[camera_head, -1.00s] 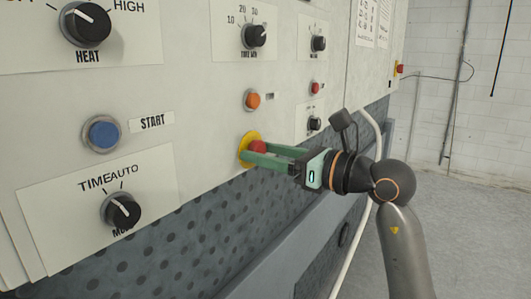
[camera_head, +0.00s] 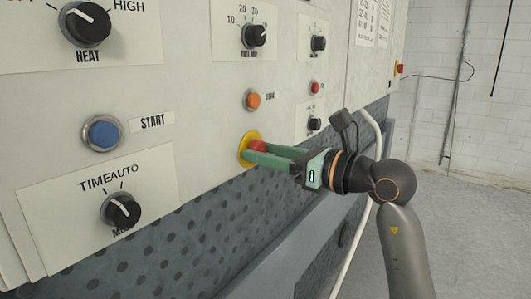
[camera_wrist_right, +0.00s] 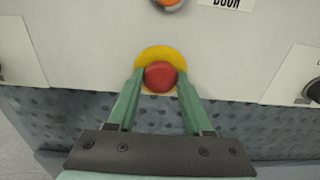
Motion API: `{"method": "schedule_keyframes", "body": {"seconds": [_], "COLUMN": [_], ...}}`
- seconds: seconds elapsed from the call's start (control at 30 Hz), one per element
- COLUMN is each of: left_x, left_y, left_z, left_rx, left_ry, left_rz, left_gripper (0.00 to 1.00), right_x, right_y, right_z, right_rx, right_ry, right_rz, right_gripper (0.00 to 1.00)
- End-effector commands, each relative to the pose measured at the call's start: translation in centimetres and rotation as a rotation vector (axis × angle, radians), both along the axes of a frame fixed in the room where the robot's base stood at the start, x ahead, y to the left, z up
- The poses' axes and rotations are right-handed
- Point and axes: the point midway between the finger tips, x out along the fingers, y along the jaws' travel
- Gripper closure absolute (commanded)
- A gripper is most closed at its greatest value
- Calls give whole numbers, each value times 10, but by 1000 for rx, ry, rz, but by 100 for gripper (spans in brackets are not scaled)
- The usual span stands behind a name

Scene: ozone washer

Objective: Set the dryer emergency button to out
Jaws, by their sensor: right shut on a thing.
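The dryer emergency button (camera_head: 258,147) is a red knob on a yellow round plate, low on the pale control panel. It also shows in the right wrist view (camera_wrist_right: 160,75), between the two fingers. My right gripper (camera_head: 252,152) has its green fingers on either side of the red knob and is shut on it. In the right wrist view the fingertips (camera_wrist_right: 160,80) touch or nearly touch the knob's left and right sides. Whether the button is in or out is hard to tell. My left gripper is not in view.
An orange button (camera_head: 252,99) is just above, and a blue start button (camera_head: 102,133) is to the left. Several black knobs, such as the mode knob (camera_head: 121,210), stick out of the panel. Open floor (camera_head: 470,220) lies at the right.

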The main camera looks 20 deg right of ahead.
Motion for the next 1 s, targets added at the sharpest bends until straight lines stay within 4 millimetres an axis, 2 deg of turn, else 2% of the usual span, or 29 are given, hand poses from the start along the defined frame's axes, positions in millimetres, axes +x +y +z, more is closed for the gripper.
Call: {"method": "schedule_keyframes", "body": {"seconds": [0.5, 0.53, 0.77, 1.0], "left_x": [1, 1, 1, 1], "left_y": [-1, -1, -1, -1], "left_z": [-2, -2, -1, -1], "left_rx": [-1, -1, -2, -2], "left_ry": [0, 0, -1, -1], "left_rz": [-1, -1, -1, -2], "left_gripper": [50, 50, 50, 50], "right_x": [-10, -10, -10, -9], "right_y": [-8, -8, -7, -8], "right_z": [-1, -1, -1, 0], "right_rx": [-2, -2, -1, -1], "right_ry": [3, 4, 2, 1], "right_rz": [0, 0, 0, 0], "right_gripper": [100, 47, 21, 20]}}
